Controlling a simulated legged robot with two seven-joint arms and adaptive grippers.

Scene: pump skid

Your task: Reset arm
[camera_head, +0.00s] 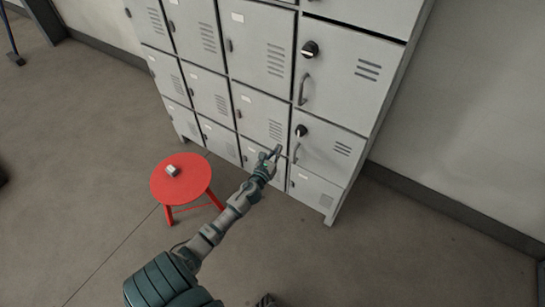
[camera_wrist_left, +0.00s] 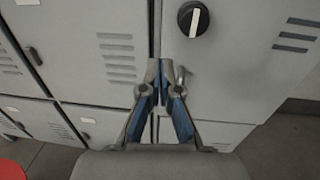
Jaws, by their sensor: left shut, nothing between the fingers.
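My left gripper (camera_head: 273,153) reaches out in front of the grey locker bank (camera_head: 258,105). It is shut and empty, its fingertips together, as the left wrist view (camera_wrist_left: 161,65) also shows. In that view the fingers overlap a locker door with a black round knob (camera_wrist_left: 193,19) above and to the right of them. Part of a bar handle shows just behind the fingertips. I cannot tell whether the fingers touch the locker. In the head view the lower black knob (camera_head: 301,131) is up and right of the gripper. My right gripper is not in view.
A red round stool (camera_head: 181,178) stands left of my arm with a small white object (camera_head: 172,170) on it. An upper locker door has a knob (camera_head: 309,49) and bar handle (camera_head: 303,89).

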